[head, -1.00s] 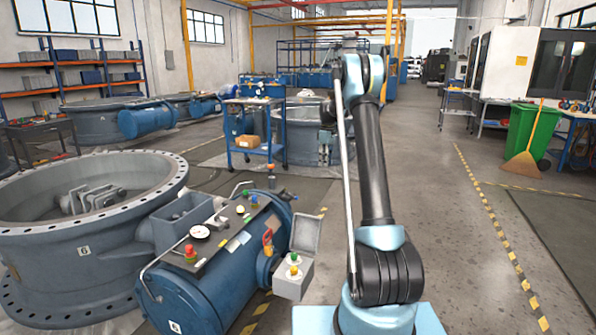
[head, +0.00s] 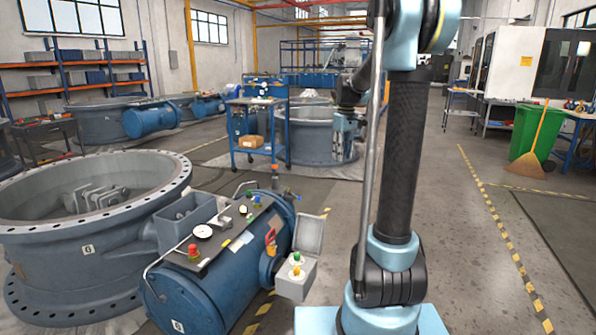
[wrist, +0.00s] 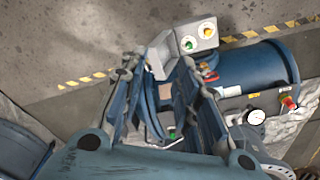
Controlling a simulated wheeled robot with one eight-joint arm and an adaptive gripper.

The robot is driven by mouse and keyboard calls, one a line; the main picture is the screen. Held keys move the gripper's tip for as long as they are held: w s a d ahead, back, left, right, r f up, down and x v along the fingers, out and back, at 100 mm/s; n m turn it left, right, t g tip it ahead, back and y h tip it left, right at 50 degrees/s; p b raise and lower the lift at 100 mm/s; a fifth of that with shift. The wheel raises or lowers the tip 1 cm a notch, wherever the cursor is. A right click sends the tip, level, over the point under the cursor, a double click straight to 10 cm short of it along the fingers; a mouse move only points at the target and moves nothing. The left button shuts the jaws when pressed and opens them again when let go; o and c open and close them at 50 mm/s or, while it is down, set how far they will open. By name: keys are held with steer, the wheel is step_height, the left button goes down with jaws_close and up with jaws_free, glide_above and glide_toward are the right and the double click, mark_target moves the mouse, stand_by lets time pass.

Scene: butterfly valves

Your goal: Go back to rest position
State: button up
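My gripper (wrist: 158,78) is open in the wrist view, its two fingers apart with nothing between them. The blue actuator cylinder (head: 215,285) of the near butterfly valve (head: 95,225) lies left of my arm. It also shows in the wrist view (wrist: 255,70). Its grey button box (head: 296,278), with a green and a yellow button, also appears beyond my fingers in the wrist view (wrist: 197,38). A gauge (head: 203,231) and a red button (head: 193,250) are on the cylinder's top panel.
A blue trolley (head: 258,128) with a cardboard box stands beyond the cylinder. Another valve (head: 308,138) is behind it. A green bin (head: 536,130) and a broom (head: 526,164) stand at the right. The floor (head: 455,230) right of my arm is clear.

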steer(key=s+m, duration=0.2)
steer(key=s, duration=1)
steer(key=s+f+m, duration=0.1)
steer(key=s+f, duration=0.4)
steer(key=s, duration=0.3)
steer(key=s+d+f+m+t, duration=0.1)
steer(key=s+f+m, duration=0.1)
steer(key=s+f, duration=0.3)
steer(key=s+f+m, duration=0.2)
steer(key=s+f, duration=0.3)
steer(key=s, duration=0.7)
steer(key=shift+s+d+f+t, duration=0.25)
steer(key=shift+d+f+t, duration=0.05)
steer(key=shift+d, duration=0.1)
